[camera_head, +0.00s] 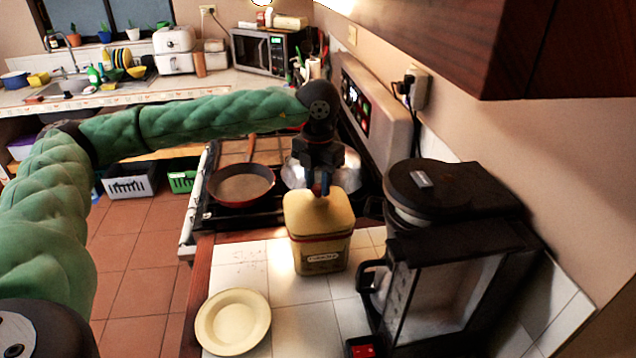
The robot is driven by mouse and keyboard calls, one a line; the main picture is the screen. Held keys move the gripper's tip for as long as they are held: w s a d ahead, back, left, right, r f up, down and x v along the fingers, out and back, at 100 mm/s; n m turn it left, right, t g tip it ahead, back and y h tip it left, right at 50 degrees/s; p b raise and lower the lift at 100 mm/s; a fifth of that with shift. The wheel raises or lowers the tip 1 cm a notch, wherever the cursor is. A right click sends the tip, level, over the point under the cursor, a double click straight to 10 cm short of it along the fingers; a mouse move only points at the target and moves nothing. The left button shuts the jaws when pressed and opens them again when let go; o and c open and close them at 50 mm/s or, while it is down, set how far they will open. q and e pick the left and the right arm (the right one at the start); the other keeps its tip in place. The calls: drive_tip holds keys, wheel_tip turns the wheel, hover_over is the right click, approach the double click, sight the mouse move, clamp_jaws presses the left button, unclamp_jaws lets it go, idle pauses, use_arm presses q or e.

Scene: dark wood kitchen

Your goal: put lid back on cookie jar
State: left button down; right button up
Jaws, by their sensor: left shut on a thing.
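The cookie jar (320,260) is a yellow square canister with a dark label on its front. It stands upright on the white tiled counter. Its yellow lid (312,213) is directly over the jar's mouth and looks roughly level. A red band shows around the join; I cannot tell whether the lid is fully seated. My left gripper (322,188) comes down from above and is shut on the lid at its top middle. Its fingers hide the part that they grip. My right gripper is not in view.
A cream plate (233,322) lies on the counter, front left of the jar. A black coffee maker (450,270) stands close on the right. Behind the jar is the stove with a red-rimmed pan (241,184) and a shiny pot lid (345,178). Tiles in front of the jar are clear.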

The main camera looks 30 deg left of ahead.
use_arm(q)
drive_tip(key=b, duration=0.2)
drive_tip(key=shift+f+b, duration=0.15)
drive_tip(key=shift+b, duration=0.25)
idle(2.9)
idle(0.3)
drive_tip(key=c, duration=0.5)
unclamp_jaws()
drive_tip(key=shift+r+p, duration=0.85)
drive_tip(key=shift+r, duration=2.65)
clamp_jaws()
